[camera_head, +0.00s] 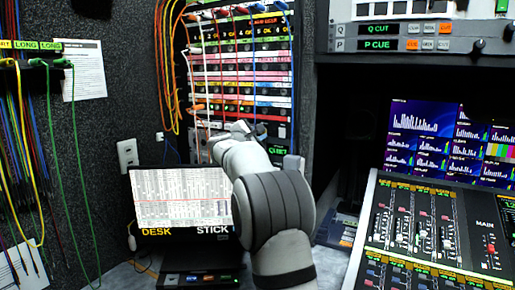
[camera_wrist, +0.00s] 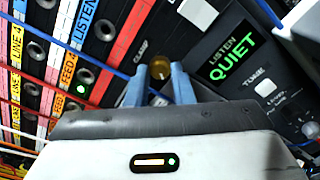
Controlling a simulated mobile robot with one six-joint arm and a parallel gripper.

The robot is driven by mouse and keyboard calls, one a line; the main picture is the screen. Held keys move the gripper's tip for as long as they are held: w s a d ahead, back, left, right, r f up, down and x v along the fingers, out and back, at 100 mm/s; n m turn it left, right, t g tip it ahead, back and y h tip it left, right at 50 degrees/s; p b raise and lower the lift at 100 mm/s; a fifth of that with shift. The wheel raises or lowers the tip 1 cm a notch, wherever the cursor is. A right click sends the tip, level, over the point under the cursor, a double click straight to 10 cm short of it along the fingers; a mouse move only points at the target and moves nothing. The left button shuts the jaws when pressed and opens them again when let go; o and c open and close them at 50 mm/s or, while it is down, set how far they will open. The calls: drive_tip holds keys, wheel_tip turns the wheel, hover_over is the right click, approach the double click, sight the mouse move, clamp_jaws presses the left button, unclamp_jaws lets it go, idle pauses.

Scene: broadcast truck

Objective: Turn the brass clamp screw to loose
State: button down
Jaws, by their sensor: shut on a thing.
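The brass clamp screw (camera_wrist: 160,68) is a small round knob on the dark panel in the wrist view, beside the label "CLAMP". My gripper (camera_wrist: 160,78) has its two blue fingers on either side of the screw and is shut on it. The fingers hide part of the screw's sides. A pointer mark on the screw is too small to read. In the head view my arm reaches to the lower part of the patch rack (camera_head: 240,75), and the screw is hidden there.
Right of the screw is a lit green "LISTEN QUIET" display (camera_wrist: 233,60). Blue, white and red patch cords cross the rack close to my gripper.

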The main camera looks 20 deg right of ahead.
drive_tip(key=m+b, duration=1.7)
drive_tip(key=m, duration=1.1)
drive_tip(key=shift+d+m, duration=0.1)
drive_tip(key=shift+m, duration=0.3)
drive_tip(key=c, duration=1.3)
unclamp_jaws()
drive_tip(key=shift+o, duration=0.2)
